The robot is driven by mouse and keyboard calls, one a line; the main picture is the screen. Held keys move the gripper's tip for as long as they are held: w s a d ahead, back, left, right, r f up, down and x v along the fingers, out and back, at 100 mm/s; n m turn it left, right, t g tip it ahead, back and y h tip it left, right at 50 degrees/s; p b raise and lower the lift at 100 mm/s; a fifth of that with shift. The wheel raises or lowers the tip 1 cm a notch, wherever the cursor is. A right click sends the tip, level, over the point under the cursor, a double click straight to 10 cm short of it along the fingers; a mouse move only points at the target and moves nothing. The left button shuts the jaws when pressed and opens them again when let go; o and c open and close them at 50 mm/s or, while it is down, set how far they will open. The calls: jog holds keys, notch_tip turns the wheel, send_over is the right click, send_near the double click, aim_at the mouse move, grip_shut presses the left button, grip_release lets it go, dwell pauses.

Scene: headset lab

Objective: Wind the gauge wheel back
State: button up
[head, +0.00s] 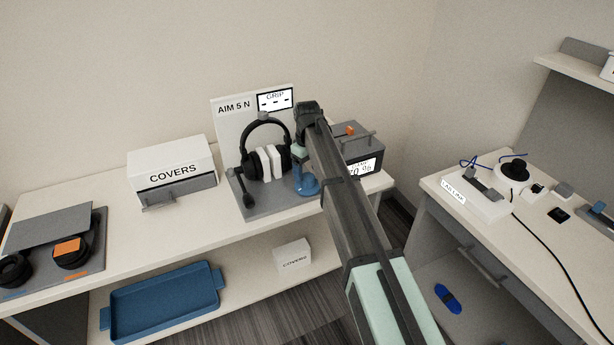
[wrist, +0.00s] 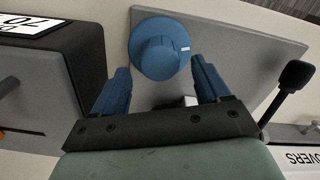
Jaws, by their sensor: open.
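The gauge wheel is a round blue knob (wrist: 160,48) with a raised hub and a white mark on its right side in the wrist view. It sits on a grey base plate (wrist: 225,35). In the head view the blue wheel (head: 308,188) is at the plate's right end, partly hidden by my arm. My gripper (wrist: 161,66) is open, its blue fingers on either side of the wheel's near edge. I cannot tell whether they touch it. In the head view my gripper (head: 298,165) is right above the wheel, beside the headset (head: 265,150) on its stand.
A panel (head: 232,108) reads "AIM 5 N", with a "GRIP" display (head: 275,99) showing dashes. A dark box with a numeric display (head: 362,168) stands close right of the wheel. A COVERS box (head: 172,172) stands left.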

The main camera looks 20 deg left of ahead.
aim_at(308, 177)
notch_tip(308, 177, up, 10)
jog(key=shift+r, duration=0.2)
dwell(0.7)
jog(key=shift+r, duration=0.1)
notch_tip(308, 177, down, 14)
jog(key=m, duration=1)
jog(key=shift+s+d+r, duration=0.1)
jog(key=shift+s+d, duration=0.05)
dwell(0.4)
jog(key=c, duration=1)
